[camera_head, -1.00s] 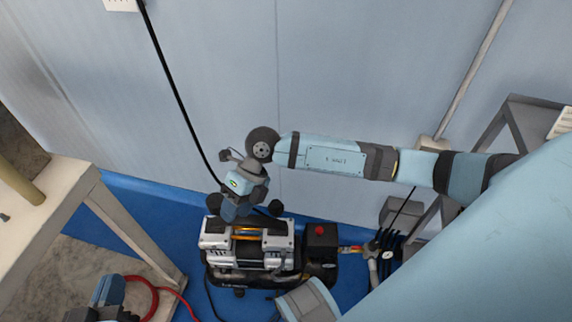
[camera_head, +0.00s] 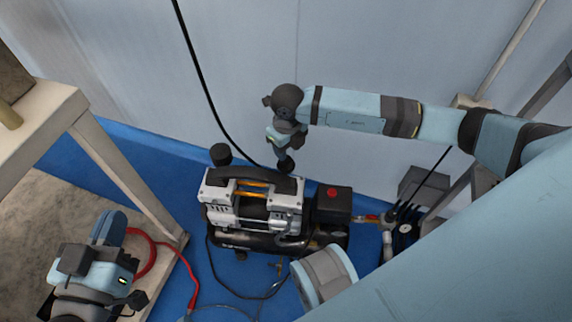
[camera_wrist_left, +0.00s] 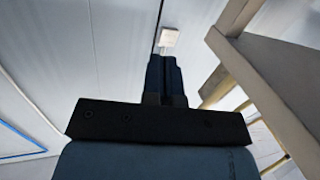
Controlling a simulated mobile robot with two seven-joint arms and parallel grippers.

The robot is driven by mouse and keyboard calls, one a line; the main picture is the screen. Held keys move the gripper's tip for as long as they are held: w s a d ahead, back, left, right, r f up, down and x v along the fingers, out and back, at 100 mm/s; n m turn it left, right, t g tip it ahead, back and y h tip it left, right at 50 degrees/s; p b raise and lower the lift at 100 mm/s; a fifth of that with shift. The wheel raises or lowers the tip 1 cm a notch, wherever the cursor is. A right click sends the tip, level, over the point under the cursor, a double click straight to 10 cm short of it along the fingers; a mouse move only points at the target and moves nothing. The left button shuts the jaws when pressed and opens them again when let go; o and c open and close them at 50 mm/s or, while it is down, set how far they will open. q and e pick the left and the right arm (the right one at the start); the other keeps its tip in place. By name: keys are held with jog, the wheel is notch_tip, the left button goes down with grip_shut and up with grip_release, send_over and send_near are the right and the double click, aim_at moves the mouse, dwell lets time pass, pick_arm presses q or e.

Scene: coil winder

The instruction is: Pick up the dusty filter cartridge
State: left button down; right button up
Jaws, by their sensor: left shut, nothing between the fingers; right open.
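Two dark round filter cartridges stand upright on the air compressor (camera_head: 254,235). One is at its left end (camera_head: 220,154) and one at its right end (camera_head: 286,164). Dust cannot be made out on either at this size. My right gripper (camera_head: 285,150) points down from above, just over the right-hand cartridge. It is open, but whether its fingers reach around the cartridge is unclear. My left gripper (camera_head: 110,222) is at the lower left, away from the compressor. It is shut and empty; its closed blue fingers fill the middle of the left wrist view (camera_wrist_left: 165,78).
A pale table (camera_head: 55,115) stands at the left, with a red hose (camera_head: 150,258) near its leg. A pale wall (camera_head: 350,50) rises behind the compressor. A black cable (camera_head: 192,62) hangs down behind it. Blue floor (camera_head: 180,150) lies around it.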

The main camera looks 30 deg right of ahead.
aim_at(286, 163)
notch_tip(286, 163, down, 5)
jog(key=b, duration=0.3)
jog(key=shift+a+f, duration=0.1)
pick_arm(q)
jog(key=shift+w+a+r+m+t+h, duration=0.1)
jog(key=shift+w+a+m+t+h, duration=0.1)
jog(key=shift+w+a+m+t, duration=0.3)
jog(key=shift+w+d+r+m+t+h, duration=0.1)
jog(key=shift+w+m+h, duration=0.15)
jog(key=shift+m, duration=0.45)
pick_arm(e)
jog(key=c, duration=0.6)
